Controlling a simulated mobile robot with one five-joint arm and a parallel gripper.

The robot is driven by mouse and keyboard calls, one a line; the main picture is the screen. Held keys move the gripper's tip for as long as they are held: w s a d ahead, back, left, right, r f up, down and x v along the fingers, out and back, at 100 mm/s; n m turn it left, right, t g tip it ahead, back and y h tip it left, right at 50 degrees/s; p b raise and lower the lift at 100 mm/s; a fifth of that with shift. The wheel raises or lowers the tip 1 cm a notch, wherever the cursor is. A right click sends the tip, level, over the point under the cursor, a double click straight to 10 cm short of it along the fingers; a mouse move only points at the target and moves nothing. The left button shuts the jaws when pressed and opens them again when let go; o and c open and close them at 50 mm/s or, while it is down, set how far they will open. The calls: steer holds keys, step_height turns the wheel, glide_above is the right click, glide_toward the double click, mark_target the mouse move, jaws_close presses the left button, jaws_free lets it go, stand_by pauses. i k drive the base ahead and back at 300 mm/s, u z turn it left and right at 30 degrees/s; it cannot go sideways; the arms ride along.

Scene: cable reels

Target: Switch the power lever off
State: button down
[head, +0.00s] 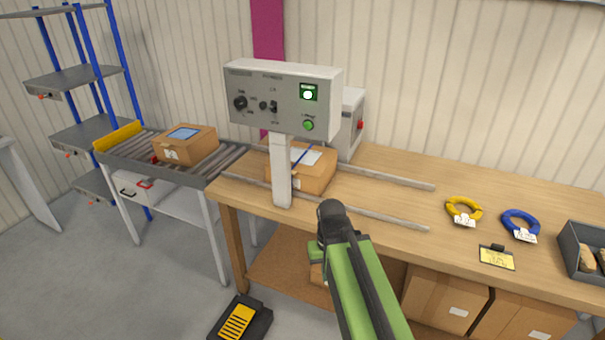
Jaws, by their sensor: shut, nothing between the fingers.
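A grey control box (283,100) stands on a pale post above the workbench, left of the picture's middle. A small dark lever (274,106) sits on its front face, with tiny labels above and below it. It seems to point up, but it is too small to be sure. A lit green indicator (308,93) with a white spot is on the right of the face, above a green button (308,125). My green arm rises from the bottom to a dark joint below and right of the box, apart from it. My gripper's fingers do not show.
The wooden workbench (385,185) carries metal rails, a carton (303,168) behind the post, yellow (464,210) and blue (520,223) cable rings and a grey bin (585,252). A roller conveyor (130,152) is at left. A black-yellow pedal (240,320) lies on the floor.

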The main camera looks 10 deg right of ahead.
mark_target(263, 105)
steer(key=u, duration=1.85)
steer(key=i, duration=0.4)
steer(key=z, duration=0.4)
